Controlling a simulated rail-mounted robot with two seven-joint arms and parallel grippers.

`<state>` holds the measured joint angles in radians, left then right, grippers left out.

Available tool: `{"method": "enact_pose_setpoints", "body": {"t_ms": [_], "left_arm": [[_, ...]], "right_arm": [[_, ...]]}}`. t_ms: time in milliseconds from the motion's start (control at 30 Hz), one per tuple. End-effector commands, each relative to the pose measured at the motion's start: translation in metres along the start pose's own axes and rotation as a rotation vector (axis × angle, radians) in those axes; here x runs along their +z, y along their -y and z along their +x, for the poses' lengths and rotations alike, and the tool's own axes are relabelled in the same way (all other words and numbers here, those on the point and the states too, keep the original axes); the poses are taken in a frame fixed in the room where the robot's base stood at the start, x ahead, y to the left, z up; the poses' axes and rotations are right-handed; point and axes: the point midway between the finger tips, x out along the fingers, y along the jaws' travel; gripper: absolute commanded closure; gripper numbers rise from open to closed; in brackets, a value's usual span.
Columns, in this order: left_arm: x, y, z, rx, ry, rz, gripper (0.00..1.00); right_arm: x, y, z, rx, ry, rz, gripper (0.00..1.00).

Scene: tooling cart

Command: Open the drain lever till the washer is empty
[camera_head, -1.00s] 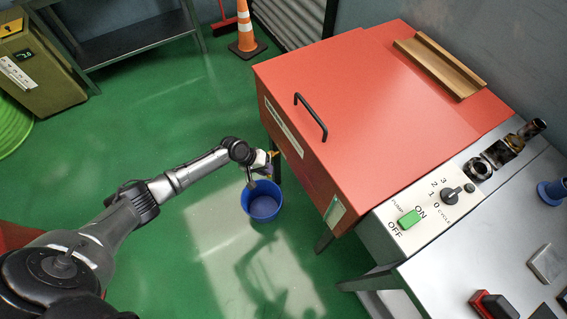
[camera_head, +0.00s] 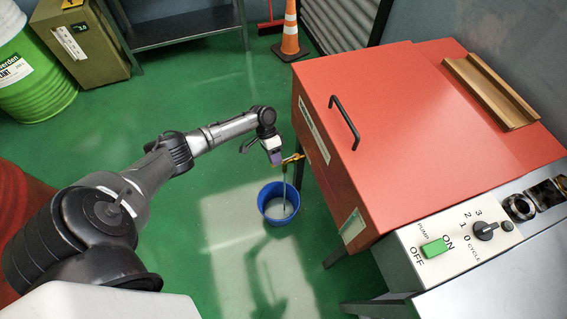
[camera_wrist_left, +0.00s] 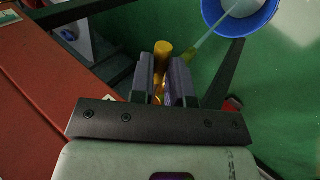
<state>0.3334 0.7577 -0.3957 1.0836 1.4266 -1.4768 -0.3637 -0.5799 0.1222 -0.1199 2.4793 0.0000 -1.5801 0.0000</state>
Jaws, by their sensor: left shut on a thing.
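The red washer (camera_head: 400,130) stands at the right with its lid closed. A brass-yellow drain lever (camera_wrist_left: 162,52) sits between the fingers of my left gripper (camera_wrist_left: 162,85) in the left wrist view. In the head view, my left gripper (camera_head: 277,160) is at the brass drain fitting (camera_head: 294,158) on the washer's near left side, and its fingers are partly hidden. A pale stream of liquid (camera_head: 284,185) falls into the blue bucket (camera_head: 277,222) on the floor below. Greyish liquid shows in the bucket. My right gripper is not in view.
A control panel (camera_head: 462,255) with a green pump switch and a cycle knob adjoins the washer. A cone (camera_head: 290,35), a steel shelf (camera_head: 180,28) and a green drum (camera_head: 35,80) stand at the back. Green floor around the bucket is open.

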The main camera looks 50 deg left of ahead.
Motion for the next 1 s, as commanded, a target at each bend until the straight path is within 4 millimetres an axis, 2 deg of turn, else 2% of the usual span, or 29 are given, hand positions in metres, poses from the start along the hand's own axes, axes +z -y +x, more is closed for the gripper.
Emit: {"method": "enact_pose_setpoints", "body": {"t_ms": [300,900,933,1000], "left_arm": [[-0.001,0.0097,-0.005,-0.001,0.064,0.099,1.0],[-0.0005,0.0112,-0.0062,-0.002,0.085,0.126,1.0],[-0.0005,0.0112,-0.0062,-0.002,0.085,0.126,0.82],[-0.0005,0.0112,-0.0062,-0.002,0.085,0.125,0.75]], "right_arm": [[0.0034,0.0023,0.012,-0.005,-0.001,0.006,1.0],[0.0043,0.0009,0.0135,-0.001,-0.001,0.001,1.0],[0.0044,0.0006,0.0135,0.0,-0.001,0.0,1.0],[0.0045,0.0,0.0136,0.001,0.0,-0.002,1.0]]}}
